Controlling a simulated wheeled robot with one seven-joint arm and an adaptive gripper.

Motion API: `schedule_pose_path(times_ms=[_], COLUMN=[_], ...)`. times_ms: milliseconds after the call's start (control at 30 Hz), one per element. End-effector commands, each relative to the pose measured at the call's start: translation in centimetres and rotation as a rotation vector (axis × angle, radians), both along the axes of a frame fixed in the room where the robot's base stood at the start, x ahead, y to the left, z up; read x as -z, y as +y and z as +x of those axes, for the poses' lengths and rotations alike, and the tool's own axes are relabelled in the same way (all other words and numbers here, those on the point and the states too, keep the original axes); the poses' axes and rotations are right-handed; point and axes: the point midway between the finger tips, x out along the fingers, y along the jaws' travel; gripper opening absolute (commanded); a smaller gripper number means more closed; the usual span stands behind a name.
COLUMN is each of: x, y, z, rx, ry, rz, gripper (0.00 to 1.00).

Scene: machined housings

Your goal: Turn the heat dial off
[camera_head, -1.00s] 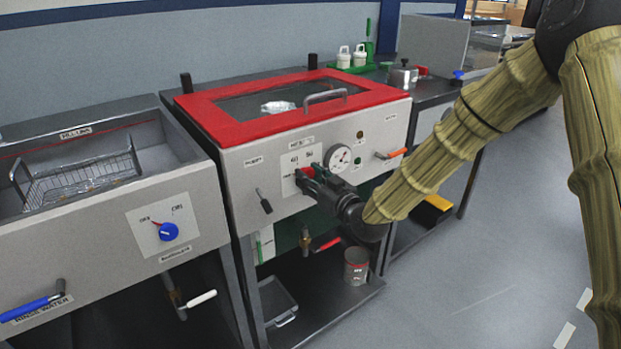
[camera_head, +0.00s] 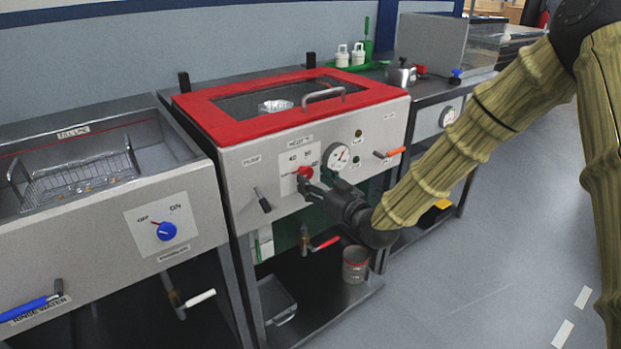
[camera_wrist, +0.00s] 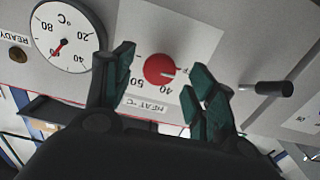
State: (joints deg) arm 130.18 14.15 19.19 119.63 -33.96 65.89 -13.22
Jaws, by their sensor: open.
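The red heat dial (camera_head: 305,173) sits on a white label plate on the front panel of the red-lidded machine. In the wrist view the dial (camera_wrist: 159,70) lies between my fingers, apart from both, with "HEAT °C", "50" and "40" printed around it upside down. A small pale mark on the dial points right in that view, near lettering partly hidden by a finger. My gripper (camera_head: 318,187) is open and empty, just in front of the dial; it also shows in the wrist view (camera_wrist: 160,85) with dark green fingertips spread to either side.
A round gauge (camera_head: 337,156) is right of the dial and a black-handled lever (camera_head: 262,200) is left of it. An orange-handled lever (camera_head: 391,153) sticks out farther right. A blue dial (camera_head: 167,231) is on the left tank. A red-handled valve (camera_head: 325,243) is below.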

Motion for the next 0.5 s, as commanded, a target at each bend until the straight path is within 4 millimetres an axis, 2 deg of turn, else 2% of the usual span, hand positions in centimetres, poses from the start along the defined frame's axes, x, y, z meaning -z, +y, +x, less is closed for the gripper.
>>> schedule_pose_path(times_ms=[300, 500], x=[0.1, 0.0], y=[-3.5, -4.9], z=[-4.7, -6.6], rx=[0.002, 0.001], ry=[0.003, 0.001], rz=[0.000, 0.000], gripper=[0.57, 0.57])
